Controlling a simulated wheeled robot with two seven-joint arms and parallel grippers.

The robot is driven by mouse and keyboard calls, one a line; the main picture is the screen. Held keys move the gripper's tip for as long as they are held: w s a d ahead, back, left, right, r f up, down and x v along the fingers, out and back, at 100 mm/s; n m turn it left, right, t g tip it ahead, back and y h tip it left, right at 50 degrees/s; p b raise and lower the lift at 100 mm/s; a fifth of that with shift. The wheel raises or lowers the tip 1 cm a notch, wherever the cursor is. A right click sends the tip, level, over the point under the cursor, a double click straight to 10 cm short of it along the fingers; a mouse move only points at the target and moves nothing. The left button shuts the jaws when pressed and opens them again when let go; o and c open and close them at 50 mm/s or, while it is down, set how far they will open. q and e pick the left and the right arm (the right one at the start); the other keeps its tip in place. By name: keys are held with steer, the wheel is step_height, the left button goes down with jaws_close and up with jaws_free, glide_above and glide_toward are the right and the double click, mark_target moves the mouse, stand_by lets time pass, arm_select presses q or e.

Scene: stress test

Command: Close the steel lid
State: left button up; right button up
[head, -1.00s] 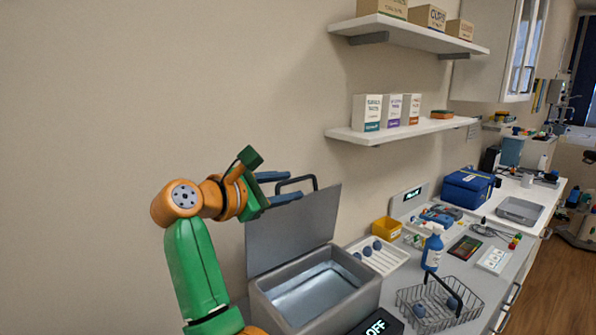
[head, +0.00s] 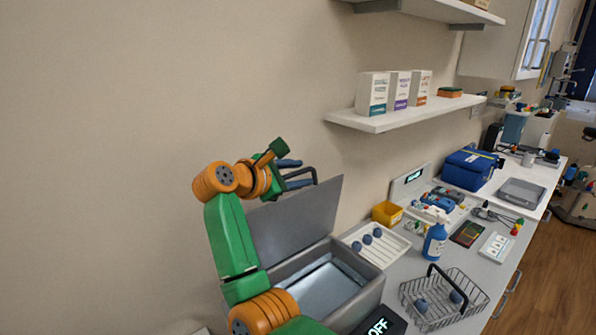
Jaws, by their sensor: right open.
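The steel lid (head: 294,219) stands raised at the back of a grey steel bin (head: 371,294), which is open with its hollow inside showing. A dark bar handle (head: 315,173) is at the lid's top edge. My right gripper (head: 297,173), on a green and orange arm, is open, with its blue fingers beside the handle at the lid's top. I cannot tell whether the fingers touch the handle or lid. My left gripper is not in view.
A black OFF display (head: 379,327) sits in front of the bin. To the right are a white tray with blue balls (head: 396,245), a yellow box (head: 387,213), a blue spray bottle (head: 434,243) and a wire basket (head: 462,313). A shelf (head: 378,124) hangs above.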

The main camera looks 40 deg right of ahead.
steer(key=shift+s+a+r, duration=0.15)
steer(key=shift+s+a, duration=0.05)
steer(key=shift+a, duration=0.05)
jaws_close()
stand_by(1.0)
